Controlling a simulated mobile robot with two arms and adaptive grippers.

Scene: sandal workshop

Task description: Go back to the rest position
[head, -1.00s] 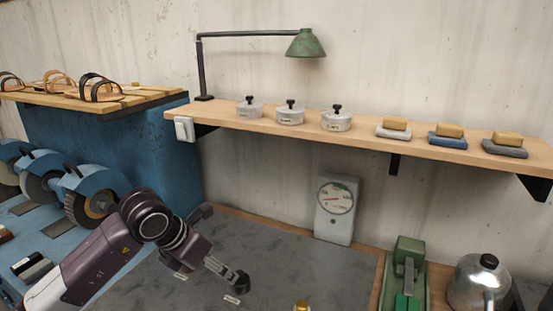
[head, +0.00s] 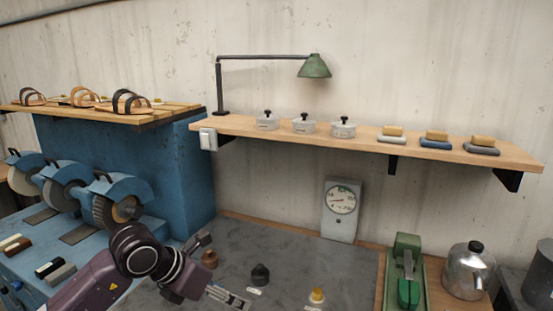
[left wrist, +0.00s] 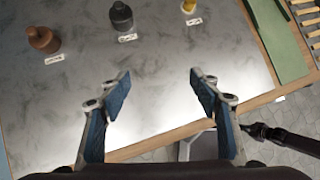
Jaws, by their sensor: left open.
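My left gripper (left wrist: 160,90) is open and empty in the left wrist view, its two blue-padded fingers spread above the grey bench top (left wrist: 180,50). In the head view my left gripper (head: 240,301) is low, over the near part of the bench. Beyond its fingers stand a brown bottle (left wrist: 43,39), a dark bottle (left wrist: 121,16) and a yellow-capped bottle (left wrist: 188,6), each with a small label in front. None of them touches the gripper. My right gripper does not show clearly in either view.
Blue grinding machines (head: 120,198) stand at the left. A wooden shelf (head: 360,144) with several tins and sponges spans the wall under a green lamp (head: 314,66). A green press (head: 407,270) and a kettle (head: 468,271) stand at the right.

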